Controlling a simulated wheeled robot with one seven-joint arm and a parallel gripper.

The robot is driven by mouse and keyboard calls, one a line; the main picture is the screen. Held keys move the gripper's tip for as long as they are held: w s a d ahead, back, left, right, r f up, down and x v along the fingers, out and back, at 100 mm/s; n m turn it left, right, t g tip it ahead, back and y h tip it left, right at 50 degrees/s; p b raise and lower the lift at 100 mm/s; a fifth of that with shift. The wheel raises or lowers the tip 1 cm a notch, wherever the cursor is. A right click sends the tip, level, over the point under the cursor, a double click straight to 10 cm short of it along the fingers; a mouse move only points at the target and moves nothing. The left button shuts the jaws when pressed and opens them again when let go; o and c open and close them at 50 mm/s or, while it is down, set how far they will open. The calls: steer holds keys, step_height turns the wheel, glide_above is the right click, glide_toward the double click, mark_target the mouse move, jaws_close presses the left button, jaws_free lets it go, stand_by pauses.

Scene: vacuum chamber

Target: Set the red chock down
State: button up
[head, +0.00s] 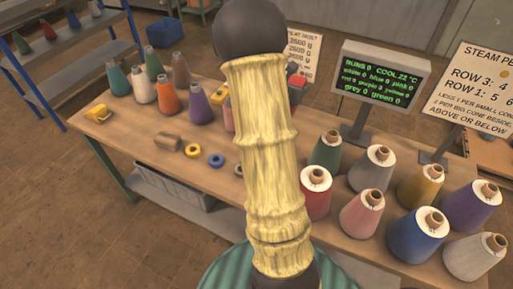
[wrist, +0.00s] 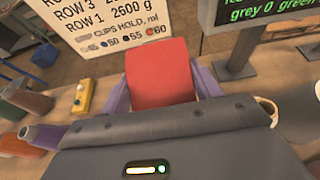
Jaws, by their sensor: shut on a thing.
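The red chock (wrist: 160,72) is between the purple fingers of my gripper (wrist: 161,86) in the wrist view, and the gripper is shut on it. In the head view a small part of the red chock (head: 298,81) shows just right of my yellow-sleeved arm, near the back of the wooden table (head: 135,165). My arm hides most of the gripper there. I cannot tell whether the chock touches the table.
Several small cones, including an orange one (head: 168,97), stand at the table's left. A brown block (head: 167,141) and a blue ring (head: 216,160) lie nearer the front. Large cones, including a blue one (head: 418,240), crowd the right. A green-text screen (head: 382,80) stands behind.

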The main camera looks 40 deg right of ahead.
step_height(320, 180, down, 7)
steer(key=b, duration=0.4)
steer(key=shift+f, duration=0.2)
step_height(320, 180, down, 14)
steer(key=shift+p, duration=0.3)
steer(key=shift+w, duration=0.1)
steer(key=shift+f, duration=0.35)
step_height(320, 180, down, 3)
steer(key=shift+f, duration=0.2)
steer(key=shift+a, duration=0.1)
